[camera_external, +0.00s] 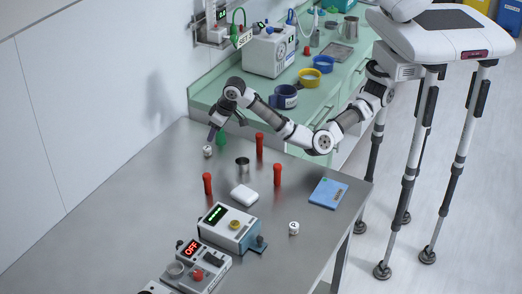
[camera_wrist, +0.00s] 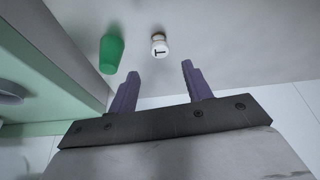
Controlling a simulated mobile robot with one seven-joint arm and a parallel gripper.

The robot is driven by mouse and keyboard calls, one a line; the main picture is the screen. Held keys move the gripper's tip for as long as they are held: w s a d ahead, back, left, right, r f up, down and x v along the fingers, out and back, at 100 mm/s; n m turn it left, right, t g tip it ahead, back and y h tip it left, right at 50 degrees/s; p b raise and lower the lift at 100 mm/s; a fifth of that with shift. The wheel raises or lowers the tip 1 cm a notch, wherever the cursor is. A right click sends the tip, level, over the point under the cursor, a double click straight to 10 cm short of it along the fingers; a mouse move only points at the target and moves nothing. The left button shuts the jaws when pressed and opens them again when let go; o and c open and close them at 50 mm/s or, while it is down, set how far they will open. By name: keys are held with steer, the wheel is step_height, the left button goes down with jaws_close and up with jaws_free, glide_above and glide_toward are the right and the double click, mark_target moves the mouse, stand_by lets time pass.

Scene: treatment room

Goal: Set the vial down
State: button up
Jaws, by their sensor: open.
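A small white vial (camera_external: 208,151) with a dark mark stands on the steel table near its back left, just below my gripper (camera_external: 212,136). In the wrist view the vial (camera_wrist: 160,48) shows a dark T and lies beyond the fingertips, apart from them. My gripper (camera_wrist: 158,72) is open, with its two purple fingers spread and nothing between them. A second small white vial (camera_external: 293,228) with a dark mark stands at the table's front right.
A green cone-like object (camera_external: 222,139) is close beside my gripper; it also shows in the wrist view (camera_wrist: 111,54). Red posts (camera_external: 259,146), a metal cup (camera_external: 242,165), a white block (camera_external: 244,194) and a blue pad (camera_external: 328,193) stand nearby. Bare steel (camera_external: 130,205) lies to the left.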

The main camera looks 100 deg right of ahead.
steer(key=shift+v, duration=1.6)
